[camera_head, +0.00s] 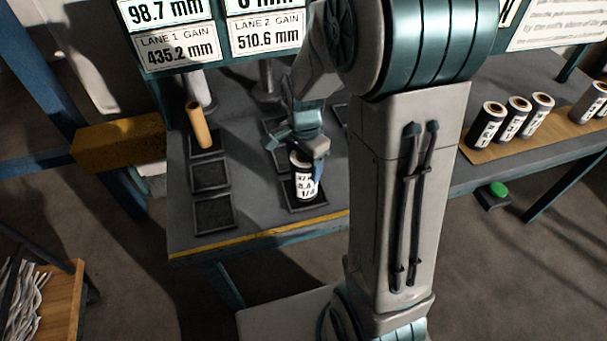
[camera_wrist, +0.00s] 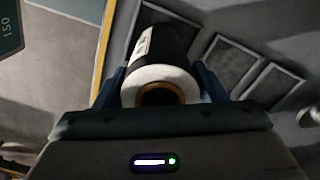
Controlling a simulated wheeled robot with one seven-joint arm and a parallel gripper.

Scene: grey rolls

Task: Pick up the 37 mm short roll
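A short roll (camera_head: 304,177) with a black body and a white label stands upright on a dark square pad (camera_head: 305,205) on the table. Its label seems to start with 37, but the small print is hard to read. My gripper (camera_head: 311,158) is over the roll from above, with one finger along its right side. In the wrist view, the roll's white end and brown core (camera_wrist: 160,92) sit between the two fingers of my gripper (camera_wrist: 160,82). The fingers are very close to its sides; I cannot tell whether they press on it.
A tan cylinder (camera_head: 198,126) leans on the left row of dark pads (camera_head: 213,213). Several black-and-white rolls (camera_head: 540,115) stand on a wooden board (camera_head: 560,133) at right. Reading signs (camera_head: 180,48) hang at the back. A yellow strip (camera_head: 260,237) marks the table's front edge.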

